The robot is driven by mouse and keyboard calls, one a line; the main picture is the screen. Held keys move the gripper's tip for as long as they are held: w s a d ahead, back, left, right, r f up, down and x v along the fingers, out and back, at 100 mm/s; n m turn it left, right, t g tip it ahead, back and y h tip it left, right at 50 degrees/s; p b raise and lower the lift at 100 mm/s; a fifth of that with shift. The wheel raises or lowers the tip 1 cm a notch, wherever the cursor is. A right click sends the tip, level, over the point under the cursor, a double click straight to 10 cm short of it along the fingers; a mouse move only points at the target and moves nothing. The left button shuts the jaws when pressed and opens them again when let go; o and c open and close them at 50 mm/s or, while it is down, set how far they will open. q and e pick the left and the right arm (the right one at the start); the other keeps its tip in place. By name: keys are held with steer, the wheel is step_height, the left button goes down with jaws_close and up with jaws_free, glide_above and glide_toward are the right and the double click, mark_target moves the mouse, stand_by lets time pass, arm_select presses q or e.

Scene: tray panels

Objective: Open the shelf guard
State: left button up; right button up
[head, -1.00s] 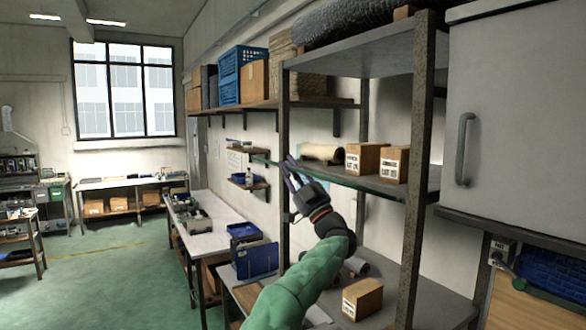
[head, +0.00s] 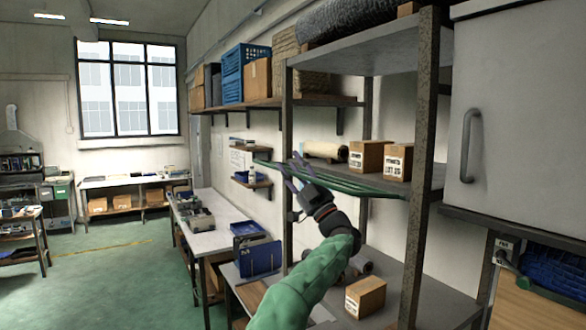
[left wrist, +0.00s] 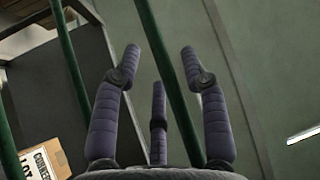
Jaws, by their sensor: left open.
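The shelf guard (head: 365,187) is a frame of green bars along the front of the rack's middle shelf. Its bars show apart from each other, and it stands tilted out from the shelf. My left gripper (head: 296,169) is at the guard's left part, fingers pointing up. In the left wrist view one green bar (left wrist: 166,75) runs between the open fingers of my left gripper (left wrist: 160,52); I cannot tell whether they touch it. A second green bar (left wrist: 70,58) passes left of the fingers. My right gripper is out of view.
Two labelled boxes (head: 368,157) and a tan roll (head: 326,151) lie on the middle shelf (head: 430,178). A carton (head: 365,297) sits on the lower shelf. A grey cabinet (head: 515,110) is at the right.

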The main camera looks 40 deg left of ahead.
arm_select(q)
steer(key=shift+d+f, duration=0.1)
steer(key=v, duration=1.2)
